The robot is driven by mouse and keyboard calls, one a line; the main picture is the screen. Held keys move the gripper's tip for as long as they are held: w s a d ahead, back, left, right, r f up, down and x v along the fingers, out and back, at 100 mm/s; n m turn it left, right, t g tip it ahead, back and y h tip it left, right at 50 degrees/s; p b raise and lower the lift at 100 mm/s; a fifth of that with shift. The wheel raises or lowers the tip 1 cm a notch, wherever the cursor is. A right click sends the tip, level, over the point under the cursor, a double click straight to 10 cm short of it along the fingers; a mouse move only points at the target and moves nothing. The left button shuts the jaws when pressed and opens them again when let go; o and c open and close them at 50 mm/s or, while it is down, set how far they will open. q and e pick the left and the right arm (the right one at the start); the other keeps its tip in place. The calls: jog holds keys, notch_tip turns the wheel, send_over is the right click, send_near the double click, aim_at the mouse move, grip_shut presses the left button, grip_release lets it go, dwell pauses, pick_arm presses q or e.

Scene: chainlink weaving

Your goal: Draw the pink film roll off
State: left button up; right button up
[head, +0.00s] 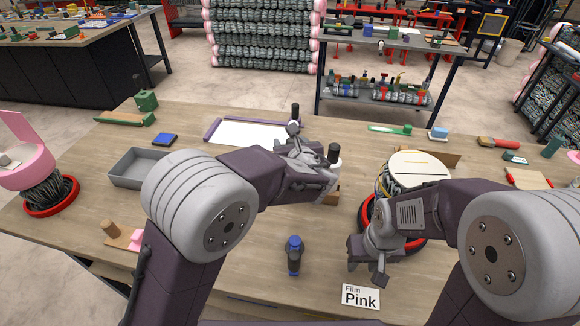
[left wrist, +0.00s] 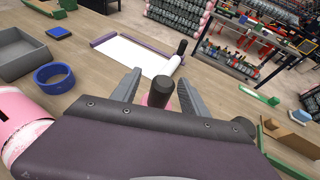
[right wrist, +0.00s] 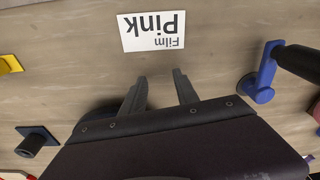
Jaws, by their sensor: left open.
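A roll with a black upright handle and a pink lower part (left wrist: 158,92) stands between the fingers of my left gripper (left wrist: 157,79) in the left wrist view. Those fingers are open on either side of it; contact cannot be made out. In the head view its black handle (head: 335,153) rises beside the left gripper (head: 322,182), which hides most of the roll. A white card reading "Film Pink" (head: 360,297) lies at the table's front; the right wrist view shows it too (right wrist: 153,31). My right gripper (head: 366,262) is open and empty above the table near this card (right wrist: 160,80).
A blue tool with a black handle (head: 294,256) lies between my arms. A grey tray (head: 137,166) and a purple-ended white sheet (head: 252,132) sit behind the left arm. A red-based drum (head: 419,163) stands behind the right arm. A pink-and-white cylinder (left wrist: 20,128) is close by the left wrist.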

pick_arm(q)
jog(key=shift+d+x, duration=0.2)
jog(key=shift+x, duration=1)
jog(key=shift+w+a+f, duration=0.2)
jog(key=shift+w+f, duration=0.1)
jog(key=shift+w, duration=0.25)
jog(key=shift+s+d, duration=0.1)
jog(key=shift+s, duration=0.05)
grip_shut()
